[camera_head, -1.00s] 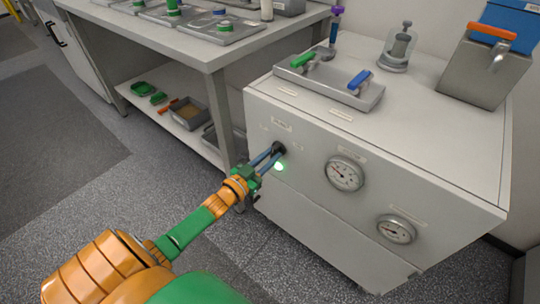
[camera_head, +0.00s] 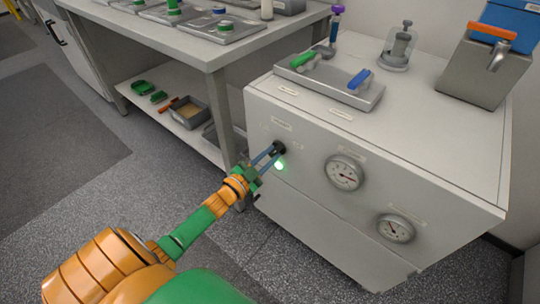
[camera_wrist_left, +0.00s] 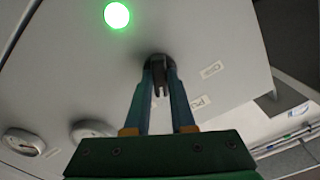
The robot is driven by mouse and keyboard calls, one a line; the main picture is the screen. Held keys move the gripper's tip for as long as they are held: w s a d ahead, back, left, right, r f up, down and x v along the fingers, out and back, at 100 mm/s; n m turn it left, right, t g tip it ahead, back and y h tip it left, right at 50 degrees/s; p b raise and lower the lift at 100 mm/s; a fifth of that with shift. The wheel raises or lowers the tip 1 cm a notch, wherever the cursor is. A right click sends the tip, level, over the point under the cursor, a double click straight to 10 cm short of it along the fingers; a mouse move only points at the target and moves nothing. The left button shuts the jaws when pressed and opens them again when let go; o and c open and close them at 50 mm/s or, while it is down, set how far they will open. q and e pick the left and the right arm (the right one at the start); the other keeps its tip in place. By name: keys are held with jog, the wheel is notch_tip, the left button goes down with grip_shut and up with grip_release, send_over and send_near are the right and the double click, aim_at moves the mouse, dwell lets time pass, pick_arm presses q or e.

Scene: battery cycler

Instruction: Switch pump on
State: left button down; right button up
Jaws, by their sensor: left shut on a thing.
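The pump switch is a dark rotary knob (camera_head: 279,148) on the front panel of the white cabinet (camera_head: 300,195); it also shows in the left wrist view (camera_wrist_left: 160,68). My left gripper (camera_head: 273,152) reaches it from the left and is shut on it, its blue fingers on either side of the knob. The fingers hide part of the knob. A green lamp (camera_head: 279,165) just below the knob is lit, and it glows in the left wrist view (camera_wrist_left: 117,15). My right gripper is not in view.
Two round gauges, one nearer (camera_head: 344,173) and one lower right (camera_head: 396,229), sit on the panel. A tray with green and blue valve handles (camera_head: 331,82) is on top. A grey workbench (camera_head: 211,60) stands at left. The floor in front is free.

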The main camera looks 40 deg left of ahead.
pick_arm(q)
jog(key=shift+f, duration=0.1)
jog(key=c, duration=0.8)
grip_release()
jog(key=shift+o, duration=0.2)
jog(key=shift+s, duration=0.1)
jog(key=s+p, duration=0.1)
jog(key=s, duration=0.6)
jog(key=shift+a, duration=0.3)
